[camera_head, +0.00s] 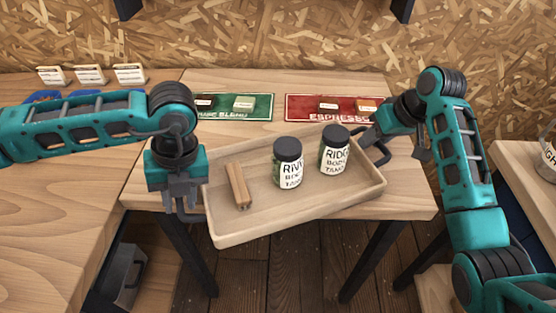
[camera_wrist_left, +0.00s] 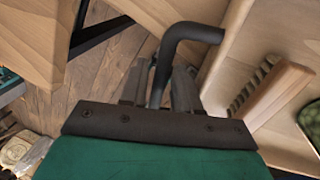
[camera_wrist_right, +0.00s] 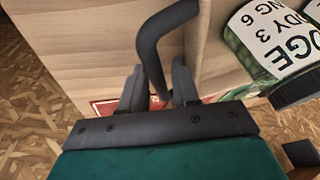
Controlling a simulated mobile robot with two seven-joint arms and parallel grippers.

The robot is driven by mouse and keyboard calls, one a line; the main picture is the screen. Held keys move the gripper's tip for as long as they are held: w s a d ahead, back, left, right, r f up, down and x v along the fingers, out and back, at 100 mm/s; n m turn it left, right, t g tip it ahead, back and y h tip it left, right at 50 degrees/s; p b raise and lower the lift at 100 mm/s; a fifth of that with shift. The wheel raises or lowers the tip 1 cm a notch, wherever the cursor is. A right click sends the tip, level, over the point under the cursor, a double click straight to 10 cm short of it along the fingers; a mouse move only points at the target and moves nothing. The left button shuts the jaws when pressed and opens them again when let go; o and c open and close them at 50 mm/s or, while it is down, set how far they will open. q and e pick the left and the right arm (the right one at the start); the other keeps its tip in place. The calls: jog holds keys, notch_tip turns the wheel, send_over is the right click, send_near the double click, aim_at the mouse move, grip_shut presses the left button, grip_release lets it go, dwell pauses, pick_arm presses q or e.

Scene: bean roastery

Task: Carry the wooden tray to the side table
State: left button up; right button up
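The wooden tray (camera_head: 290,222) is turned at an angle in front of me, its front left corner out past the front edge of the middle table (camera_head: 405,205). I cannot tell whether it touches the tabletop. It holds two dark-lidded labelled jars, one at left (camera_head: 289,165) and one at right (camera_head: 334,152), both upright, and a small wooden piece (camera_head: 238,186). My left gripper (camera_head: 182,205) is shut on the tray's dark left handle (camera_wrist_left: 190,32). My right gripper (camera_head: 378,138) is shut on the dark right handle (camera_wrist_right: 150,45).
A green mat (camera_head: 240,114) and a red mat (camera_head: 300,114) with small cards lie behind the tray. Another wooden table (camera_head: 525,180) stands at the right with a white container (camera_head: 550,155) on it. A wooden surface (camera_head: 60,170) with cards and blue items extends at left.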

pick_arm(q)
jog(key=shift+o, duration=1.1)
pick_arm(e)
jog(key=shift+o, duration=1)
pick_arm(q)
jog(key=v, duration=1.2)
pick_arm(e)
jog(key=v, duration=1.2)
